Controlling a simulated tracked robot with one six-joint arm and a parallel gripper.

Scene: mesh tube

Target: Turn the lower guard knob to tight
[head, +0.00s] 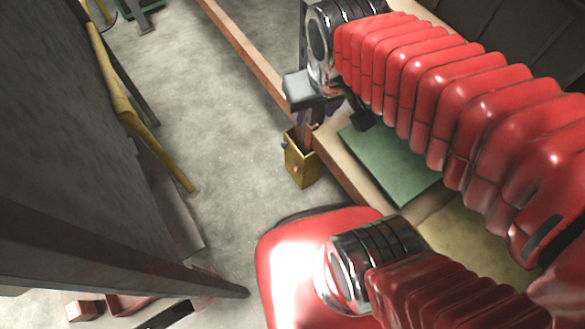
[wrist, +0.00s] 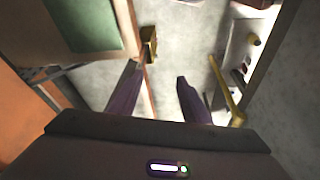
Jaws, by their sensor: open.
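I cannot make out a guard knob for certain in either view. In the wrist view a pale panel (wrist: 240,48) at the upper right carries small dark and yellow parts, too small to tell apart. A yellow bar (wrist: 225,88) runs beside it; a yellow bar (head: 110,75) also shows at the left of the head view. My gripper (wrist: 158,73) is open, its two purple fingers apart with only floor between them. In the head view its fingers are mostly hidden behind my wrist, above the bench edge.
A small yellow box (head: 301,165) stands beside the wooden bench edge (head: 245,50); it also shows in the wrist view (wrist: 149,45). A green mat (head: 392,165) lies on the bench. Grey floor (head: 215,130) is open between bench and dark wall (head: 45,110).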

